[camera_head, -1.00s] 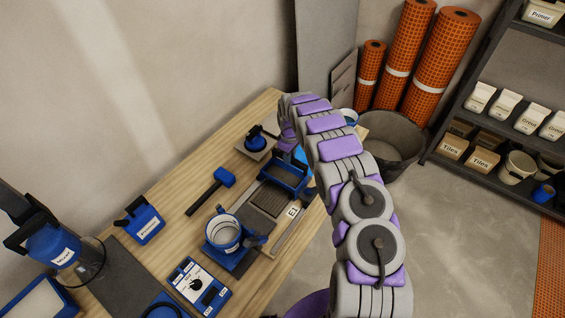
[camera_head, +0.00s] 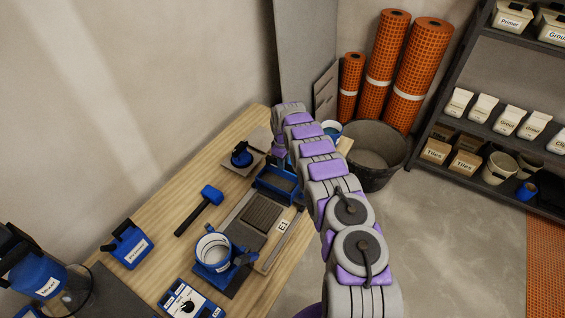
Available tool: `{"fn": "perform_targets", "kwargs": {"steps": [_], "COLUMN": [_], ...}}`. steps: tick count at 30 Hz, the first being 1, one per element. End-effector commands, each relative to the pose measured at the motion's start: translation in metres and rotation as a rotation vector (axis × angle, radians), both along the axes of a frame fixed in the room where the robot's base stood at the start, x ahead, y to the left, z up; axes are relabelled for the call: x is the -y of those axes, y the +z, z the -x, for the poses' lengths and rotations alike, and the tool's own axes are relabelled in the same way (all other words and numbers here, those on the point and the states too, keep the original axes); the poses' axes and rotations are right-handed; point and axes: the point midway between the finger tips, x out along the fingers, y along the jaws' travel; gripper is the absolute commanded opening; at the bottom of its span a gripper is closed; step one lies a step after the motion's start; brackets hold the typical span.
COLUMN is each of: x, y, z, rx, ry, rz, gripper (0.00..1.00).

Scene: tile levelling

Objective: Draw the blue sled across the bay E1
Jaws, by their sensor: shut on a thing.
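The blue sled (camera_head: 276,187), a box-like frame, sits at the far end of bay E1 on the workbench. The bay shows a dark ribbed patch (camera_head: 262,212) in front of the sled, with a pale rail and an "E1" label (camera_head: 284,226) on its right. My gripper (camera_head: 284,163) is at the sled's far side, shut on it. My own arm hides most of the jaws and the sled's right edge.
A dark tub (camera_head: 375,155) stands on the floor beyond the bench (camera_head: 165,215).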

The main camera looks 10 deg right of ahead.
Motion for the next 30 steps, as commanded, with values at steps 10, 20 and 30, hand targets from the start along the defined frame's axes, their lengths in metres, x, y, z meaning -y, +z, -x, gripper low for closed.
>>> {"fn": "perform_targets", "kwargs": {"steps": [10,20,30], "x": [0.001,0.000,0.000], "y": [0.000,0.000,0.028], "z": [0.000,0.000,-0.001], "rx": [-0.001,0.001,0.004], "ry": [-0.001,0.000,0.000], "rz": [0.001,0.001,0.001], "gripper": [0.39,0.49,0.49]}}
